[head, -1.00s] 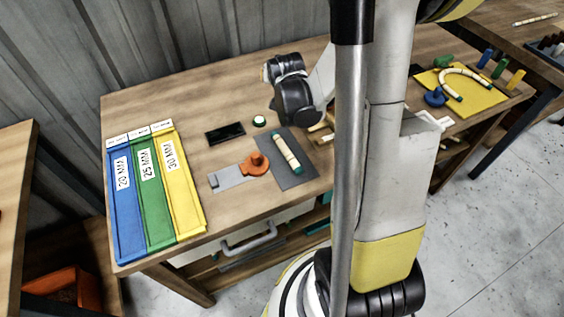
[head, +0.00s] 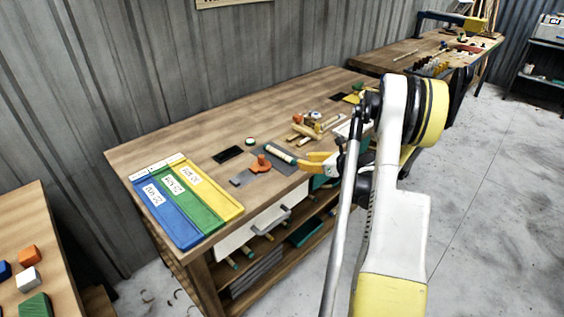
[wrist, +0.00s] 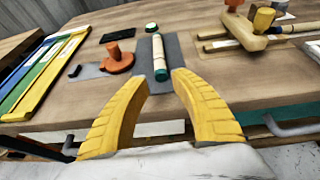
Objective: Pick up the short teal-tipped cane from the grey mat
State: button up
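The short cane (head: 279,153) is pale with teal ends and lies on the grey mat (head: 296,155) on the workbench. In the wrist view the cane (wrist: 158,50) lies lengthwise ahead, its near teal end (wrist: 161,75) pointing at me, with bare mat (wrist: 178,60) on its right. My gripper (head: 307,163) is at the bench's front edge, near the cane's near end. In the wrist view my gripper (wrist: 160,80) has its yellow fingers spread wide, the cane's near end appearing between the tips. It holds nothing. The gap to the cane is hard to judge.
An orange clamp-like piece (wrist: 117,60) on a grey plate stands left of the mat. A wooden jig with pegs (wrist: 245,30) stands to the right. Blue, green and yellow trays (head: 190,205) lie at the left. A drawer handle (head: 272,223) juts below the bench edge.

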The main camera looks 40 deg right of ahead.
aim_at(287, 156)
jog(key=b+x, duration=0.1)
jog(key=x, duration=0.4)
jog(key=shift+d, duration=0.1)
jog(key=b+x, duration=0.2)
jog(key=x, duration=0.3)
jog(key=shift+w+r, duration=0.1)
jog(key=shift+w, duration=0.1)
jog(key=shift+r, duration=0.1)
grip_shut()
